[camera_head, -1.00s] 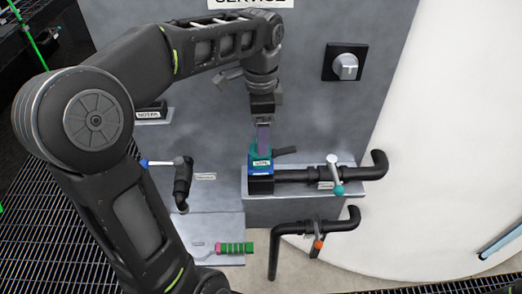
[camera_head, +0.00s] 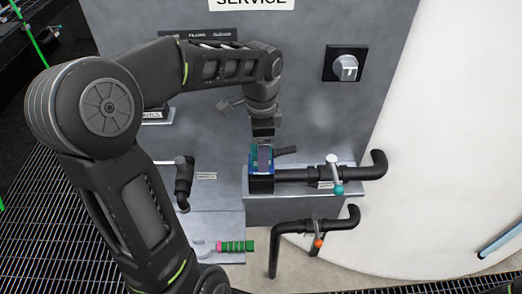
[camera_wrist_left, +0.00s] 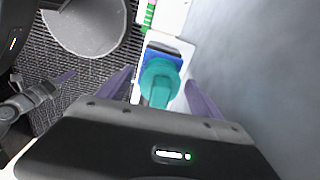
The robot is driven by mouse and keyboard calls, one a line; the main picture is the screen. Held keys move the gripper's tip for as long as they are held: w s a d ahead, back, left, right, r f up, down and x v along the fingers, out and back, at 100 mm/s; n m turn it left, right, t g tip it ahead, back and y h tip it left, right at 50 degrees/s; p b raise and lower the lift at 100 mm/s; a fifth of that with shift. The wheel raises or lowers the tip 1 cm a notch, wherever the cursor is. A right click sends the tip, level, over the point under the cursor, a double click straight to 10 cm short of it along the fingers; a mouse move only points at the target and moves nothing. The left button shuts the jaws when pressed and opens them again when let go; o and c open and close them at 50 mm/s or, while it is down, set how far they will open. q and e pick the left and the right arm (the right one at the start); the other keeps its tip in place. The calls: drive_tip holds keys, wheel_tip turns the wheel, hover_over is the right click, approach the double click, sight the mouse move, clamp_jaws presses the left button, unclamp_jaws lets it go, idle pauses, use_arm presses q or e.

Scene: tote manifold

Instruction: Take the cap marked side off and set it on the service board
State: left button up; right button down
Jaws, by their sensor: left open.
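A teal cap (camera_head: 253,157) sits on a blue and black fitting (camera_head: 261,183) at the left end of a dark pipe. In the left wrist view the teal cap (camera_wrist_left: 160,80) is between my left gripper's purple fingers (camera_wrist_left: 160,97), with the blue collar (camera_wrist_left: 163,54) just beyond it. My left gripper (camera_head: 265,155) is open, pointing down, with its fingers lowered around the cap. The cap's label is hidden now. A "SERVICE" sign (camera_head: 252,3) is on the upright grey panel (camera_head: 300,75). My right gripper is not in view.
Pipes with a teal-tipped valve handle (camera_head: 336,175) and an orange-tipped one (camera_head: 318,240) run to the right. A black elbow fitting (camera_head: 183,182) stands at left. A green-handled tool (camera_head: 235,246) lies on a low ledge (camera_head: 215,222). A knob (camera_head: 345,67) is on the panel.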

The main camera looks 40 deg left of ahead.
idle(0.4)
use_arm(q)
drive_tip(key=c, duration=1.6)
drive_tip(key=shift+r, duration=0.1)
drive_tip(key=shift+s+r, duration=0.1)
drive_tip(key=shift+r, duration=0.05)
drive_tip(key=shift+d+r+b, duration=0.1)
drive_tip(key=shift+r+b, duration=0.2)
drive_tip(key=r, duration=0.4)
drive_tip(key=r+b, duration=0.1)
drive_tip(key=shift+s+d+r, duration=0.25)
drive_tip(key=shift+s+r, duration=0.15)
drive_tip(key=shift+s+d, duration=1.9)
drive_tip(key=shift+s, duration=0.6)
drive_tip(key=shift+s+d, duration=1.9)
drive_tip(key=shift+s, duration=0.55)
drive_tip(key=shift+s+d, duration=1.9)
drive_tip(key=shift+s, duration=0.6)
